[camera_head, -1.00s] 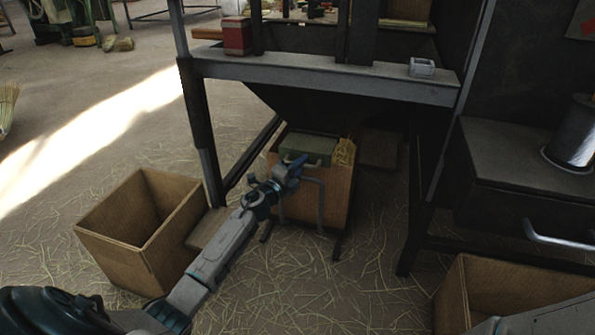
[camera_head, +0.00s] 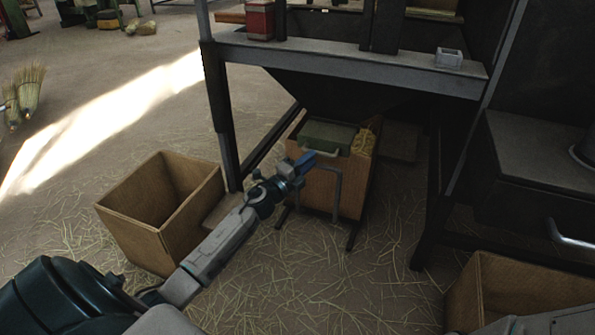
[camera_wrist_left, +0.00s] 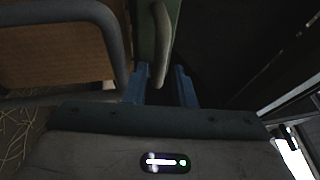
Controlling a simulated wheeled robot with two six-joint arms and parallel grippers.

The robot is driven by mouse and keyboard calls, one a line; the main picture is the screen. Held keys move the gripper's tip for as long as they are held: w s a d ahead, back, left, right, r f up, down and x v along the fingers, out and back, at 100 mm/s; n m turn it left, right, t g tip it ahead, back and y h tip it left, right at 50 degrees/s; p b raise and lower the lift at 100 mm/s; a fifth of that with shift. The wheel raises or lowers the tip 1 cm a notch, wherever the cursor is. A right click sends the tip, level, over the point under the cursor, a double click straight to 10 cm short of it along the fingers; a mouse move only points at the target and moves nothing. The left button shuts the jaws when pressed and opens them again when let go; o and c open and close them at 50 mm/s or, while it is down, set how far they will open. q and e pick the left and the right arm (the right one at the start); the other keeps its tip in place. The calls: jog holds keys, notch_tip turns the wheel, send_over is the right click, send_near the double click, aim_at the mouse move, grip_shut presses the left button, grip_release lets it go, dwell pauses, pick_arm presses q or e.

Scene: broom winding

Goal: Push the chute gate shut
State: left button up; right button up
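The chute gate (camera_head: 331,134) is a green plate with a pale bar handle (camera_head: 320,153), under the dark hopper and over the front box. My left gripper (camera_head: 306,161) is at the left end of the handle in the head view. In the left wrist view, the green gate (camera_wrist_left: 146,30) and its handle (camera_wrist_left: 159,73) lie ahead. The blue fingers of the left gripper (camera_wrist_left: 160,86) stand apart, with the handle's near end between them. I cannot tell whether they touch it. My right gripper is out of view.
A box (camera_head: 335,192) with straw at its top stands below the gate, with a grey bent-tube frame (camera_head: 338,190) in front. An open empty carton (camera_head: 130,235) stands left, another (camera_head: 500,290) lower right. Dark frame legs (camera_head: 222,120) flank the chute. Straw litters the floor.

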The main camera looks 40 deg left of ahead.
pick_arm(q)
jog(key=b+v, duration=0.3)
jog(key=v, duration=0.2)
jog(key=shift+s, duration=0.35)
